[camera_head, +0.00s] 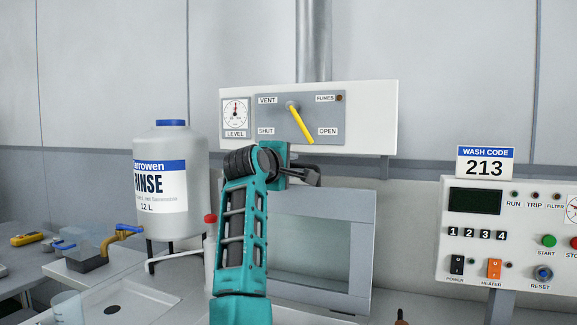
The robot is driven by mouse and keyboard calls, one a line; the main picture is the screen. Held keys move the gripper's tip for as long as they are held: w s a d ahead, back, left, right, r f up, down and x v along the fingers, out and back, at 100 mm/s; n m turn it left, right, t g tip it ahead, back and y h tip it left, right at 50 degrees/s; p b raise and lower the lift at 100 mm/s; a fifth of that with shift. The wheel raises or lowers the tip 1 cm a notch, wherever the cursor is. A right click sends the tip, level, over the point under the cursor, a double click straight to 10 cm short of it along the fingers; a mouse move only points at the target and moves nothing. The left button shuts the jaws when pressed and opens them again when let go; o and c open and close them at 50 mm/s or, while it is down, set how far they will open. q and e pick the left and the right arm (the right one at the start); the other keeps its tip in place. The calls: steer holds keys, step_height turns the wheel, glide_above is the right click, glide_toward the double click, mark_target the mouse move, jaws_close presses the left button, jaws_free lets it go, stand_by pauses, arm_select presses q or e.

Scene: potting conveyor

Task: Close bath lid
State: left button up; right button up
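The bath lid (362,250) looks like a grey-framed panel with a pale window, standing raised behind my teal arm in the middle of the view. Its left part is hidden by the arm, and the bath below it is mostly out of view. My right gripper (306,176) is dark and sits at the top of the teal arm, in front of the lid's upper edge. Its fingers are small and seen at an angle, so I cannot tell whether they are open or touch the lid. My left gripper is not in view.
A vent panel (365,100) with a yellow lever (301,124) pointing toward OPEN hangs above. A white rinse tank (170,220) and a red-capped bottle (210,240) stand left of the arm. A control box (470,270) is at right. A clear cup (68,308) stands front left.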

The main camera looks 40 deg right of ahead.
jaws_close()
steer(key=shift+f, duration=0.1)
stand_by(0.4)
